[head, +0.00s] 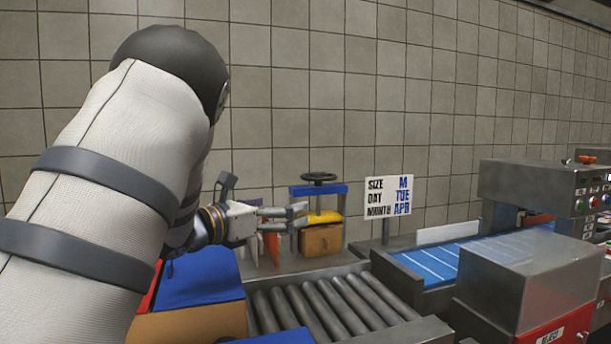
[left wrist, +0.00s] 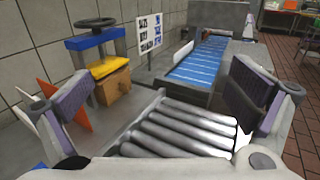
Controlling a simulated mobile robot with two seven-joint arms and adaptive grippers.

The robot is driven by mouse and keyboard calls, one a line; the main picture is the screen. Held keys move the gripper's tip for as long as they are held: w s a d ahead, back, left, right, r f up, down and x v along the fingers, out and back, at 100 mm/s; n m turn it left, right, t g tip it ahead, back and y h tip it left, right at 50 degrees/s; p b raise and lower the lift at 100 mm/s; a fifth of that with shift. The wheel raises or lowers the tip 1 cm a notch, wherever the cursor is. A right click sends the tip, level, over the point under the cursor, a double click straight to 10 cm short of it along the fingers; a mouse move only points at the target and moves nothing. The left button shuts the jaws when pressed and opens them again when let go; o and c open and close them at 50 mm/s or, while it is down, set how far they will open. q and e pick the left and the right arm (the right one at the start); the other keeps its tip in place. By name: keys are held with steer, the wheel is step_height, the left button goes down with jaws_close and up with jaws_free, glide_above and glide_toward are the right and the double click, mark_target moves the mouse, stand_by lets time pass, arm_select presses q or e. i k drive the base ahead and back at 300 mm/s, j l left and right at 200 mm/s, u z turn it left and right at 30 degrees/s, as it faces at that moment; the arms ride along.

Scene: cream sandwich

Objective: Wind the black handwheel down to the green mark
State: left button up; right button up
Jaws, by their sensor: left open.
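The black handwheel (head: 319,177) sits on top of a small press with a blue crossbeam (head: 318,190). It also shows at the upper left of the left wrist view (left wrist: 95,23). Under the beam is a yellow plate (head: 325,217), and below it a brown box (head: 321,239); the plate looks close to or on the box. I cannot make out the green mark. My left gripper (head: 300,217) is open, its fingers pointing right near the press's left post in the head view. In the left wrist view its fingers (left wrist: 160,105) are spread wide with nothing between them. My right gripper is not in view.
A roller conveyor (head: 325,305) lies in front of the press. A sign (head: 389,197) reads SIZE M, DAY TUE, MONTH APR. A blue belt (head: 440,264) runs to a grey machine at right. An orange panel (left wrist: 68,102) stands left of the press.

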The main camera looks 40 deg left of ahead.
mark_target(318, 178)
steer(key=i+j, duration=0.4)
steer(key=j, duration=0.25)
steer(key=i+j, duration=0.2)
steer(key=j, duration=0.1)
